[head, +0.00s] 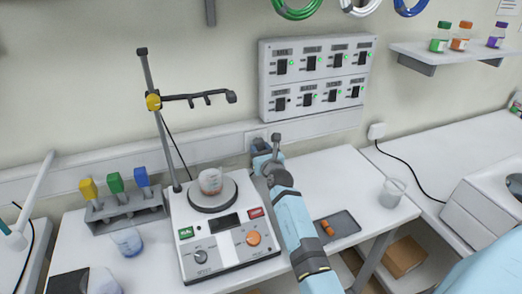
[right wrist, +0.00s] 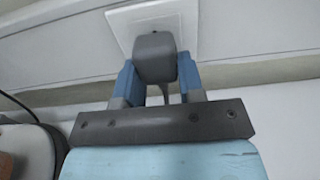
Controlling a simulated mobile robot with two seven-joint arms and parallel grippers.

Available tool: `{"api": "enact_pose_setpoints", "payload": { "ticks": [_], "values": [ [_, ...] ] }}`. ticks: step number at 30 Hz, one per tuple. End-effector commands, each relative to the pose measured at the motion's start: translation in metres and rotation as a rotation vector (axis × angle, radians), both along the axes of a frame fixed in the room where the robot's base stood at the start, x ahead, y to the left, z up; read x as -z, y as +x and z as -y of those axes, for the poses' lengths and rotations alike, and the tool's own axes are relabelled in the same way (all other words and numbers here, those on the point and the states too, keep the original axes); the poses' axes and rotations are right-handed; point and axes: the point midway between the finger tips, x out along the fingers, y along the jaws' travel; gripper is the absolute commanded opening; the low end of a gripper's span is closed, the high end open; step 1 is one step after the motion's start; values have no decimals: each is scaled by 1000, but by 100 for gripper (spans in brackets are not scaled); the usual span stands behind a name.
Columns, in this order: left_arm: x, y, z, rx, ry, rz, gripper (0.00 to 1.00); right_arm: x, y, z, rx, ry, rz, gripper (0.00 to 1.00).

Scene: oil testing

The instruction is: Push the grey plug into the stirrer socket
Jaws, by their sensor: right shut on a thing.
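My right gripper (head: 264,154) is at the wall behind the white stirrer (head: 222,228), to the right of its plate. In the right wrist view its two blue fingers (right wrist: 157,84) are shut on the grey plug (right wrist: 155,56), one on each side. The plug lies in front of the white socket plate (right wrist: 158,16) and covers its middle. The socket plate (head: 255,135) is partly hidden by the gripper in the head view. I cannot tell whether the plug is seated or just short of the socket. My left gripper is not in view.
A beaker stands on the stirrer plate, beside a stand with a clamp (head: 198,98). A switch panel (head: 317,75) is above the socket. A grey tray (head: 337,226) and a glass beaker (head: 391,192) are on the right. A rack (head: 125,206) is on the left.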

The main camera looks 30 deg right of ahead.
Motion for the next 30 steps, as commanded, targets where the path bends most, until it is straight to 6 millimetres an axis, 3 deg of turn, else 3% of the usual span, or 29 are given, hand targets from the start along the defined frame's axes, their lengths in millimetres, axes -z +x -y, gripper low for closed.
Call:
{"api": "enact_pose_setpoints", "payload": {
  "ticks": [30],
  "values": [
    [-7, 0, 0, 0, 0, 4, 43, 1, 0, 0, 0, 1, 0, 15]
  ]
}}
